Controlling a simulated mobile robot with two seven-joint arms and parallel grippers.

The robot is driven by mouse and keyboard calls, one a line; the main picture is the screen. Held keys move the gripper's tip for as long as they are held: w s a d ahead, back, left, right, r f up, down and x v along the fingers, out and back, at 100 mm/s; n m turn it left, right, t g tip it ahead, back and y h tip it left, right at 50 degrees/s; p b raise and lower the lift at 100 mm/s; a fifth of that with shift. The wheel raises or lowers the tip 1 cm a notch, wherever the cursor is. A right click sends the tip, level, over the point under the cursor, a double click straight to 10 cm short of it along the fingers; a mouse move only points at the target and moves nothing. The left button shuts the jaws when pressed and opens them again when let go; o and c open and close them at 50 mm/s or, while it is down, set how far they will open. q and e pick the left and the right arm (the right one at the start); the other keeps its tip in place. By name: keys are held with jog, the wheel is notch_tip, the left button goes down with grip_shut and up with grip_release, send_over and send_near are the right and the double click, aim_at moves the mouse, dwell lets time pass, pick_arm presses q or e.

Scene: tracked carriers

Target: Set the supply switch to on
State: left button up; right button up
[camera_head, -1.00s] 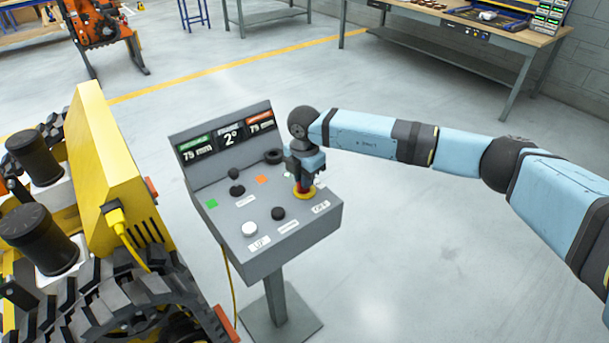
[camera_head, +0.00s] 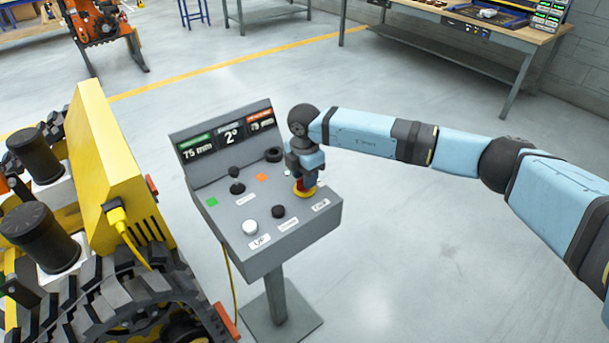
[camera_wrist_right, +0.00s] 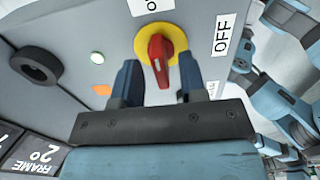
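The supply switch is a red rotary handle (camera_wrist_right: 158,52) on a round yellow plate (camera_wrist_right: 176,36) on the grey control panel (camera_head: 236,213). An OFF label (camera_wrist_right: 222,36) lies right of it in the wrist view, and another label (camera_wrist_right: 150,6) is cut off at the top edge. The handle runs nearly up and down there, slightly tilted. My right gripper (camera_wrist_right: 159,72) is open, its two dark fingers on either side of the handle's near end with gaps showing. In the head view my right gripper (camera_head: 304,177) is over the switch and partly hides it. My left gripper is out of view.
The panel also carries a white button (camera_head: 249,227), a black button (camera_head: 278,211), a black lever (camera_head: 236,183) and a black ring-shaped knob (camera_head: 273,155). A yellow tracked machine (camera_head: 115,165) stands close on the left. The floor right of the panel is clear.

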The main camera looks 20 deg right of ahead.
notch_tip(320, 180, up, 14)
jog(key=shift+b, duration=0.45)
jog(key=shift+s+f, duration=0.1)
jog(key=shift+f, duration=0.1)
dwell(0.4)
